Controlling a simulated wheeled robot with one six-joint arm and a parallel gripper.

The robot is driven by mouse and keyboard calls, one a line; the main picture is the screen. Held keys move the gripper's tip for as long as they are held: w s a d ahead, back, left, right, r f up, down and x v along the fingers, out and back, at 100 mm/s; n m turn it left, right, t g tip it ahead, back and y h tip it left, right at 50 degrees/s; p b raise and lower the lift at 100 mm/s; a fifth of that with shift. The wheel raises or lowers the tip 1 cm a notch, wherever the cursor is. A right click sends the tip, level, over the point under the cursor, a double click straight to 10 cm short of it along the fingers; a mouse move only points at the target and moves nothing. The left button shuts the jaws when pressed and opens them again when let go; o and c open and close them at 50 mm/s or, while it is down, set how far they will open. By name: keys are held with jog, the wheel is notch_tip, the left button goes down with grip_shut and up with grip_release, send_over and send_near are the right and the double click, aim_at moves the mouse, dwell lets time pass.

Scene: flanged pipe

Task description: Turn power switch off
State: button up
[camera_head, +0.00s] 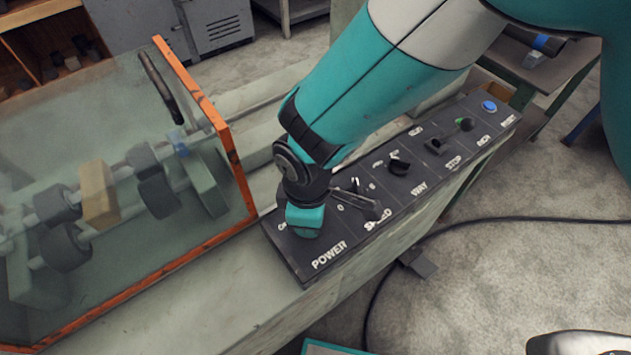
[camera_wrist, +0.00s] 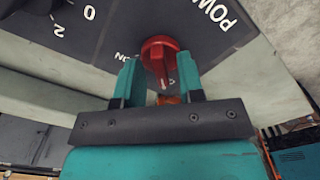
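The power switch is a red rotary knob (camera_wrist: 159,54) on the dark control panel (camera_wrist: 110,32) in the wrist view, with an "ON" mark beside it. My gripper (camera_wrist: 160,72) is open, with one teal finger on each side of the knob and gaps visible between them. I cannot tell how deep the fingers reach around it. In the head view my gripper (camera_head: 305,218) is over the panel (camera_head: 290,257) at its "POWER" end, and hides the knob.
A clear cover with an orange frame (camera_head: 215,120) stands close left of my gripper. Carpeted floor lies at the right.

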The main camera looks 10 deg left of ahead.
dwell(0.3)
notch_tip(320, 180, up, 17)
jog(key=b, duration=0.1)
jog(key=shift+r, duration=0.2)
jog(key=shift+d, duration=0.1)
dwell(0.3)
jog(key=w+d+r+m+y, duration=0.1)
jog(key=d+r+m, duration=0.2)
jog(key=d, duration=0.4)
jog(key=w+d+r+m+y, duration=0.1)
jog(key=d+r+m, duration=0.2)
jog(key=d, duration=0.4)
jog(key=s+d+r+m+y, duration=0.1)
jog(key=s+d+m+y, duration=0.1)
jog(key=s+d+m, duration=0.4)
jog(key=s+d, duration=0.1)
jog(key=d, duration=0.2)
jog(key=shift+r, duration=0.1)
